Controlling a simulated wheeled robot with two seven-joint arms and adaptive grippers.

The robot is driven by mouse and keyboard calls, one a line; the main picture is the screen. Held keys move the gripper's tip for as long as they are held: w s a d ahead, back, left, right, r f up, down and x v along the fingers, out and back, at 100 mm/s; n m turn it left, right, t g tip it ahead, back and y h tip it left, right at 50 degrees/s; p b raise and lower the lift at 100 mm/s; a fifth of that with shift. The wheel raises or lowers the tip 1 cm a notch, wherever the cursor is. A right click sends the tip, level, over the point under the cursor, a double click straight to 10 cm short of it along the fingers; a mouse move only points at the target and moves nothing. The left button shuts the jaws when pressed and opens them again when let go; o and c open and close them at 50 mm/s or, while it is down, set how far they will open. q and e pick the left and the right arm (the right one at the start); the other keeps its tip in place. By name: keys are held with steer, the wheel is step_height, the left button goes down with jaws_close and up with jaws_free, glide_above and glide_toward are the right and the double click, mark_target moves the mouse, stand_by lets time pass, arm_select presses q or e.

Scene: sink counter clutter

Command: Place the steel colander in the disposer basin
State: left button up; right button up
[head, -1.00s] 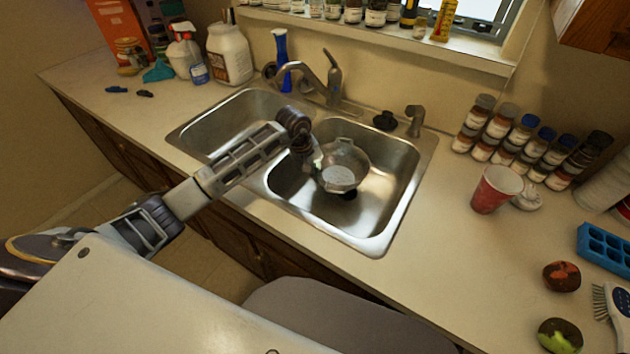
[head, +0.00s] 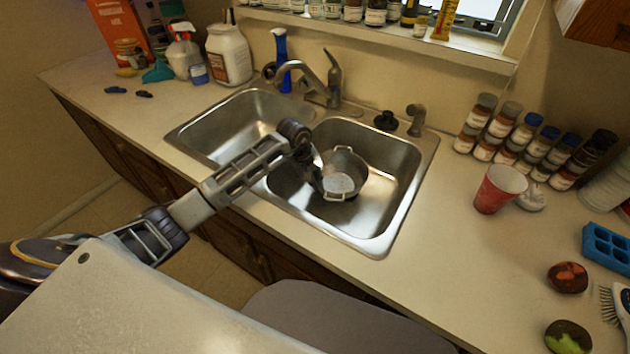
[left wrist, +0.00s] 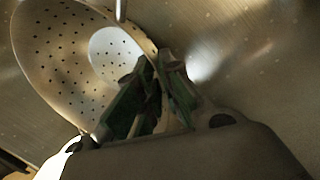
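The steel colander (head: 341,176) is in the right basin (head: 385,205) of the double sink, its open side facing up. It looks close to the basin floor; whether it touches is hard to tell. My left gripper (head: 319,186) is at the colander's left side, partly hidden by its own wrist. In the left wrist view, the perforated colander (left wrist: 60,50) fills the upper left, and the dark fingers (left wrist: 160,62) come together at its rim, apparently pinching it. The drain is hidden under the colander. My right gripper is out of view.
The faucet (head: 322,80) stands behind the sink, and the left basin (head: 235,125) is empty. A red cup (head: 498,188), spice jars (head: 530,140) and a blue tray (head: 607,245) sit on the right counter. Bottles (head: 230,55) stand at the back left.

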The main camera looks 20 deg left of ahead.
arm_select(q)
steer(key=shift+o, duration=1.4)
steer(key=shift+r, duration=0.25)
steer(key=shift+s+a+r, duration=0.1)
steer(key=shift+a+r, duration=0.1)
steer(key=shift+r, duration=0.35)
steer(key=v, duration=1)
steer(key=shift+r+b, duration=0.2)
steer(key=shift+b, duration=0.1)
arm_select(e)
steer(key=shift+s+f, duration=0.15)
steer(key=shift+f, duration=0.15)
arm_select(q)
steer(key=shift+r, duration=0.1)
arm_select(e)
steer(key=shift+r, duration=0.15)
